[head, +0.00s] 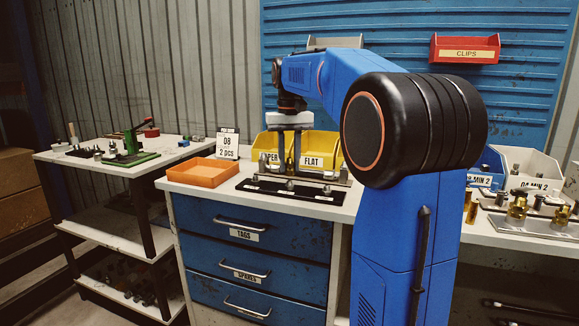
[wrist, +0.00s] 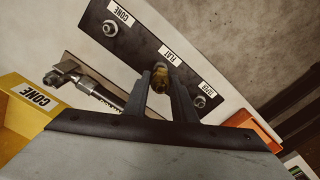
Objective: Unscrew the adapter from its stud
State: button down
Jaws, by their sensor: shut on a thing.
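A brass adapter (wrist: 160,76) sits between my fingertips at the middle stud, by the FLAT label, in the wrist view. My gripper (head: 289,172) points straight down over the black stud plate (head: 248,186) in the head view and is shut on the adapter. The gripper's two grey fingers (wrist: 161,90) flank the adapter in the wrist view. The studs by the CONE label (wrist: 110,28) and the TAPER label (wrist: 199,102) carry no brass part. How far the adapter's thread is engaged cannot be told.
An orange tray (head: 203,173) is at the left. A red CLIPS bin (head: 464,48) hangs on the wall. A side table (head: 97,163) with tools stands further left.

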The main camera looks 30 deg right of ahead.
jog(key=shift+r, duration=2.95)
